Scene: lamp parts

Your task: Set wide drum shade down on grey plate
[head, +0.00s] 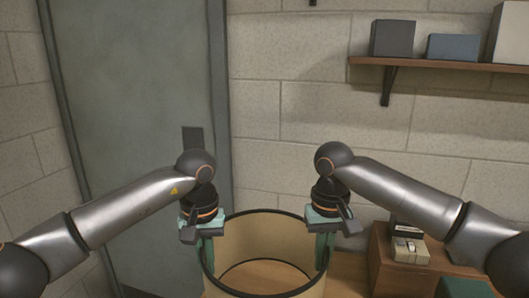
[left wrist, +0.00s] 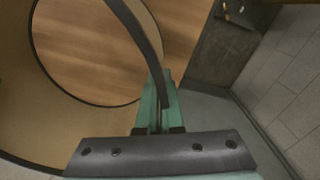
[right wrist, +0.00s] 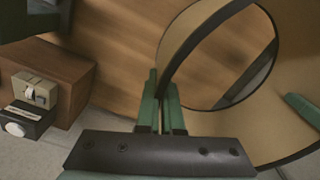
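The wide drum shade (head: 227,240), tan with black rims, is upright between my two grippers. It also shows in the left wrist view (left wrist: 50,125) and the right wrist view (right wrist: 290,75). My left gripper (head: 208,255) is shut on the left side of its upper rim. My right gripper (head: 322,255) is shut on the right side of the same rim. Wooden surface shows through the shade's open bottom. The head view does not show whether the lower rim touches anything. I cannot make out the grey plate for certain.
A wooden tabletop (head: 345,270) lies below. A wooden box (head: 380,262) with small devices (head: 408,250) stands at the right. A wall shelf (head: 440,64) holds several boxes. A grey door (head: 130,110) is behind my left arm.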

